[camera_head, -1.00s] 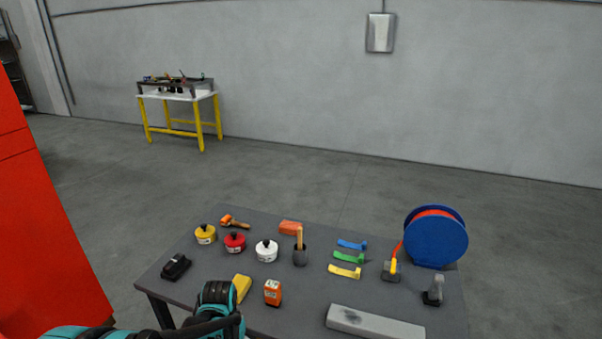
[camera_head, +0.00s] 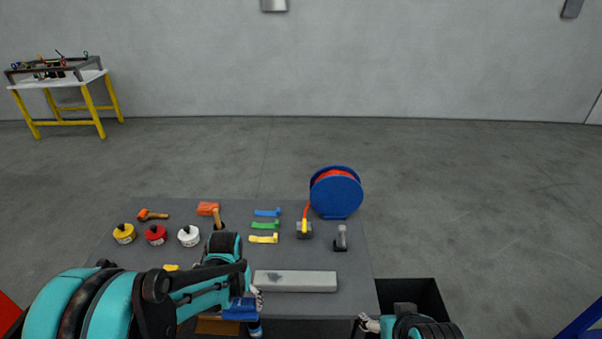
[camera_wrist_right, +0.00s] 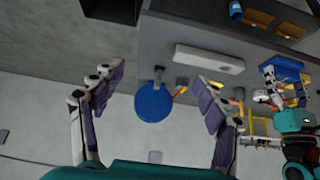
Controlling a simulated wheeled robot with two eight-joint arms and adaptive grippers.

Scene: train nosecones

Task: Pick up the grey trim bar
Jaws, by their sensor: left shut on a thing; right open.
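The grey trim bar (camera_head: 295,281) lies flat near the front edge of the dark table, with a dark smudge toward its left end. It also shows in the right wrist view (camera_wrist_right: 209,59). My left gripper (camera_head: 252,299) is at the bar's left end, shut on a blue thing (camera_head: 239,309) that is partly hidden; in the right wrist view it appears apart from the bar. My right gripper (camera_head: 366,325) is low in the head view, right of the bar. The right wrist view shows its fingers (camera_wrist_right: 160,95) spread, with nothing between them.
A blue cable reel (camera_head: 336,193) stands at the table's (camera_head: 345,258) back right. A grey-handled tool (camera_head: 341,238) stands behind the bar. Coloured pieces, tins and mallets occupy the back and left. A black open bin (camera_head: 412,293) is right of the table. My left arm hides the front left.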

